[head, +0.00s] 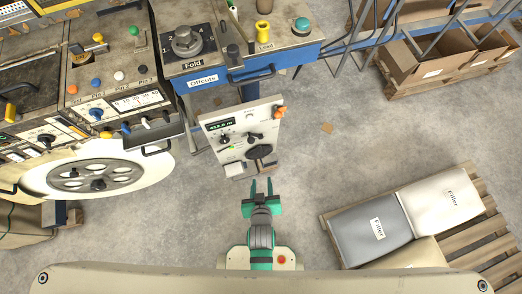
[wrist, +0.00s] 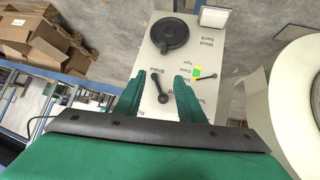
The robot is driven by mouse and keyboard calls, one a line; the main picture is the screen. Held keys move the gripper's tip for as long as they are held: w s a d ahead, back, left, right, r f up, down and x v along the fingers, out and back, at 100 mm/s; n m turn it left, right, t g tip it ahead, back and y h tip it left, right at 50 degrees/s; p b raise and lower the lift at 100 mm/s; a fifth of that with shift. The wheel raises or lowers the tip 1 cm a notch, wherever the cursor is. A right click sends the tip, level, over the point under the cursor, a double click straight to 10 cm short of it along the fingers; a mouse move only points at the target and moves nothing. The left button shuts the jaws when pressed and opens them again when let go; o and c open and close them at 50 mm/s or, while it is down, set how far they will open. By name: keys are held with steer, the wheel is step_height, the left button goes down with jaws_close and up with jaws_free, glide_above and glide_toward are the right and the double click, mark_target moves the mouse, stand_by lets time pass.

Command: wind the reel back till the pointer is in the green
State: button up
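A pale control panel (head: 240,125) stands in the middle of the head view, and it fills the middle of the wrist view (wrist: 215,60). A round black knob (wrist: 170,35) sits beside the words "Wind back". A black lever (wrist: 160,88) is by the word "Brake". A small black pointer (wrist: 207,77) lies by a yellow and green patch (wrist: 197,72); I cannot tell which colour it reads. The big white reel (head: 130,175) with a grey hub is at left. My gripper (head: 261,183) is open and empty, its green fingers apart, in front of the panel.
A bench with a blue front (head: 215,82) and a black handle stands behind the panel. A machine with knobs and drawers is at left. A pallet with filler sacks (head: 370,231) lies at right, and cardboard boxes (head: 420,66) at upper right.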

steer(key=w+f+g, duration=0.2)
steer(key=w+f, duration=0.3)
steer(key=w, duration=0.2)
steer(key=n+g, duration=0.2)
steer(key=g, duration=0.1)
glide_toward(261, 153)
steer(key=x, duration=0.8)
steer(key=shift+f, duration=0.15)
jaws_close()
